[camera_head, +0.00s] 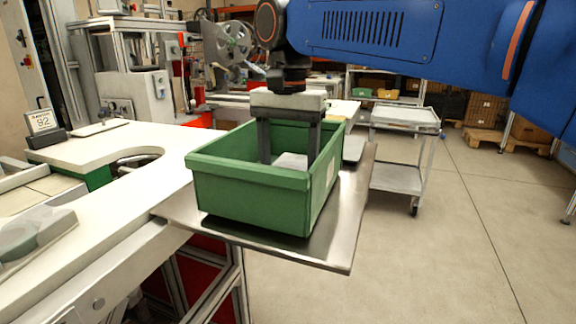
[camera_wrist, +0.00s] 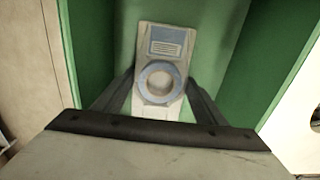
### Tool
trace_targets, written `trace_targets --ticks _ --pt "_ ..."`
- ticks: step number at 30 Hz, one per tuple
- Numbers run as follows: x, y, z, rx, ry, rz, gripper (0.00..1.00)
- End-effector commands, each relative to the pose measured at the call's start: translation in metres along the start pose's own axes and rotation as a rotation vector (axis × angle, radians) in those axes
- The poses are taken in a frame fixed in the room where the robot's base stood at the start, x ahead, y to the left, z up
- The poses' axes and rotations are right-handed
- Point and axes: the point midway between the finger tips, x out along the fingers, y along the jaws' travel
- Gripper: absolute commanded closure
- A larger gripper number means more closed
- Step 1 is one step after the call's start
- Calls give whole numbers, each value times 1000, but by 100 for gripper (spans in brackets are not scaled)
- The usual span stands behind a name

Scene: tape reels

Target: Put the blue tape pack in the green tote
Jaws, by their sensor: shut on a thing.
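The green tote (camera_head: 250,195) stands upright on a metal plate, and its green walls also show in the wrist view (camera_wrist: 225,60). My gripper (camera_head: 289,165) points down into the tote, with its two dark fingers below the rim. It is shut on the blue tape pack (camera_wrist: 165,47), a pale card with a blue label and a blue ring. The pack also shows as a pale patch between the fingers in the head view (camera_head: 292,159). The near tote wall hides the fingertips' lower ends and the pack's underside. I cannot tell whether the pack touches the tote floor.
The metal plate (camera_head: 335,235) extends a little past the tote on the right. A white bench (camera_head: 130,205) lies to the left, with a sign reading 92 (camera_head: 41,121). A grey cart (camera_head: 398,178) stands behind on the right. The floor at right is clear.

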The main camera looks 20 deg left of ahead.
Motion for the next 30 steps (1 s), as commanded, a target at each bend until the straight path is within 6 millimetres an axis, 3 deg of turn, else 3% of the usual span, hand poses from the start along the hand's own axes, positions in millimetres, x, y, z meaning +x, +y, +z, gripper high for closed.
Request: trace_targets --ticks 10,11,13,23,30 --pt "2 0 0 0 0 0 62" --pt "2 0 0 0 0 0 30" --pt "2 0 0 0 0 0 16" --pt "0 0 0 0 0 0 16" --pt "-27 0 0 0 1 -2 16"
